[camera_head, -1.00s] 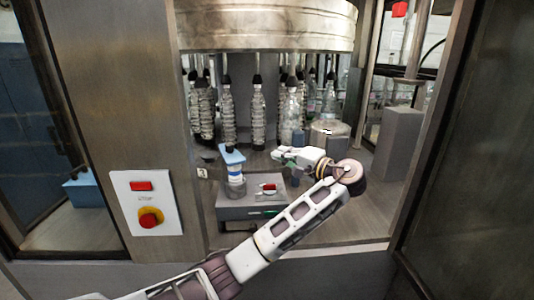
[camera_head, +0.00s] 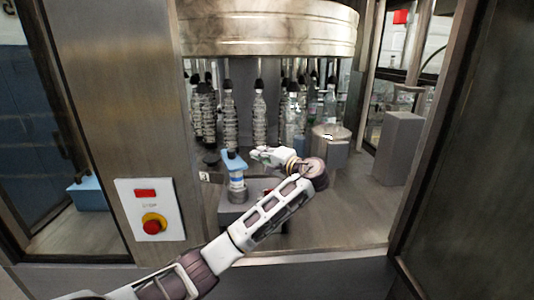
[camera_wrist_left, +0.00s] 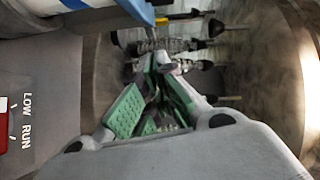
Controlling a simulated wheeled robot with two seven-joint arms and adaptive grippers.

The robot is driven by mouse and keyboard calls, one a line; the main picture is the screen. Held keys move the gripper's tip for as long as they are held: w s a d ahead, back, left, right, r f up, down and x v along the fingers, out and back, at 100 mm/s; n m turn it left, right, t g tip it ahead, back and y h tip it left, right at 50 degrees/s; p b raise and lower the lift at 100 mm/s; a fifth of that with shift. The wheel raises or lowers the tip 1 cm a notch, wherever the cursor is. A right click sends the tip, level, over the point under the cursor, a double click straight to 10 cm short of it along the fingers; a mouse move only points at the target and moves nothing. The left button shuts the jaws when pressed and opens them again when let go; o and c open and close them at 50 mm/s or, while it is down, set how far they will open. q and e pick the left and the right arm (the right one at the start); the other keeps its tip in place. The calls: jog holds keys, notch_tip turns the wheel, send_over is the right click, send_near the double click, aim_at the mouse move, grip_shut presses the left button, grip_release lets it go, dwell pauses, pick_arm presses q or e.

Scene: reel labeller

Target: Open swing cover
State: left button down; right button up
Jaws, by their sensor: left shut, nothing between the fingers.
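A blue cap-like piece (camera_head: 233,160), which may be the swing cover, sits on top of a white upright cylinder with a blue band (camera_head: 237,184). The cylinder stands on a grey box (camera_head: 228,208) inside the machine. My left gripper (camera_head: 257,153) is shut and empty, just right of the blue piece. I cannot tell if they touch. In the left wrist view, the shut green-padded fingers (camera_wrist_left: 165,66) point away toward the bottles, and the blue piece (camera_wrist_left: 138,10) is at the top edge. My forearm hides part of the grey box. My right gripper is out of view.
Several clear bottles (camera_head: 259,120) hang under a large metal drum (camera_head: 265,32) behind the gripper. A grey block (camera_head: 398,148) stands at the right. A panel with a red stop button (camera_head: 153,225) is at the left. Open metal deck (camera_head: 345,215) lies right of my arm.

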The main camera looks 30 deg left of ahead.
aim_at(233, 155)
pick_arm(q)
jog(key=shift+s+a+f+p, duration=0.2)
jog(key=shift+s+a, duration=0.2)
jog(key=shift+s, duration=0.3)
jog(key=shift+s+a+f+p, duration=0.15)
jog(key=shift+s+a, duration=0.25)
jog(key=shift+s, duration=0.25)
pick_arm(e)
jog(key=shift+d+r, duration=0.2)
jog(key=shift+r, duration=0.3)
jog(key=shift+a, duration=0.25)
pick_arm(q)
jog(key=shift+s+m+t+h, duration=0.4)
jog(key=shift+s+m+t, duration=0.3)
jog(key=shift+t, duration=0.3)
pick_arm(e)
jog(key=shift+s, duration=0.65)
pick_arm(q)
jog(key=shift+a+r, duration=0.1)
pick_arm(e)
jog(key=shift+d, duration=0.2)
